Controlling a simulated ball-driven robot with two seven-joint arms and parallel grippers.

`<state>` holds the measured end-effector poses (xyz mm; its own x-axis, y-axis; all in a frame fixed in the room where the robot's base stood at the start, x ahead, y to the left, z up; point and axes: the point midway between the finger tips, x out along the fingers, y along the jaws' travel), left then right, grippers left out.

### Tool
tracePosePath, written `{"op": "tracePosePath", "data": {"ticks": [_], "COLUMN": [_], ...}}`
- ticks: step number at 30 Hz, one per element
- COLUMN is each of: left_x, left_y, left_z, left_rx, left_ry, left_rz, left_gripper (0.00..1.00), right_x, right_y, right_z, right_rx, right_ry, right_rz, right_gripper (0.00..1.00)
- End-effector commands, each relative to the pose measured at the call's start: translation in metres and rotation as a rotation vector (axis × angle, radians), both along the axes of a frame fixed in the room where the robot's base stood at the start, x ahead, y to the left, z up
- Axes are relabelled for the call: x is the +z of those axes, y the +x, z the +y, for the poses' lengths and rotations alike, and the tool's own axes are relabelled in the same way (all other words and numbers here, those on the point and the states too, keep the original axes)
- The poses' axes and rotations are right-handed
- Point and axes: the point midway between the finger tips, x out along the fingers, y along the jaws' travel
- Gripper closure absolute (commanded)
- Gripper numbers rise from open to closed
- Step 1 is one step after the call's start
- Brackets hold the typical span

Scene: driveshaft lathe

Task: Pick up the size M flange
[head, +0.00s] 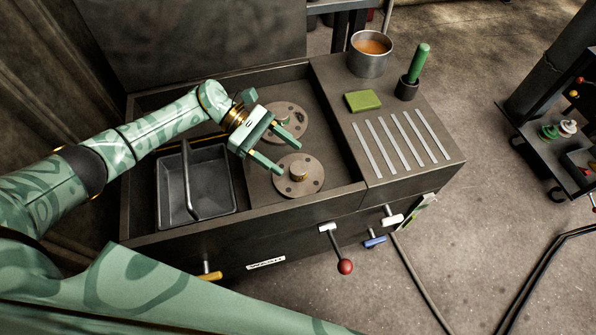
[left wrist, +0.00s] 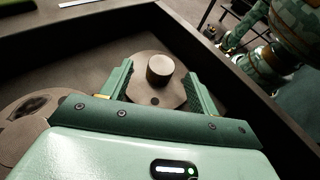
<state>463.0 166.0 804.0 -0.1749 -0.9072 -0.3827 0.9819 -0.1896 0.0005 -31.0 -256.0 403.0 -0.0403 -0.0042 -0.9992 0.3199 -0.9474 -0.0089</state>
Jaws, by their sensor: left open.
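Two round grey flanges with bolt holes lie in the recessed tray (head: 335,178) of the workbench. The near flange (head: 313,181) has a raised centre hub. The far flange (head: 297,111) is partly hidden by my left gripper (head: 287,154). I cannot read a size on either. My left gripper is open and empty above the tray, its fingers pointing towards the near flange. In the left wrist view, a flange with a raised hub (left wrist: 159,68) shows between and beyond the open fingers. Another flange (left wrist: 25,110) shows at the left edge. My right gripper is not in view.
A black bin (head: 172,213) with a handle sits left of the flanges. The tray's raised walls surround them. On the right ledge are a metal pot (head: 370,62), a green-handled tool (head: 417,65), a green block (head: 362,101) and several metal strips (head: 405,140).

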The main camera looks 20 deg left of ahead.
Motion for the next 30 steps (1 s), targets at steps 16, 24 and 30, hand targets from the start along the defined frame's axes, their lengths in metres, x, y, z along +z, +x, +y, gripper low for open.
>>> {"op": "tracePosePath", "data": {"ticks": [16, 24, 30], "left_x": [-0.023, -0.023, -0.021], "left_y": [-0.011, -0.011, -0.011], "left_z": [-0.045, -0.045, -0.045], "left_rx": [0.0, 0.0, -0.001], "left_ry": [0.0, 0.0, -0.004], "left_rz": [0.001, 0.0, -0.001], "left_gripper": [0.39, 0.95, 1.0], "right_x": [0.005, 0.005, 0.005], "right_y": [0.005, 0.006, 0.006], "right_z": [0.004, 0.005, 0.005], "right_rx": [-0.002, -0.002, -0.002], "right_ry": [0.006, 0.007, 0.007], "right_rz": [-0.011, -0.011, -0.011], "right_gripper": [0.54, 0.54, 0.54]}}
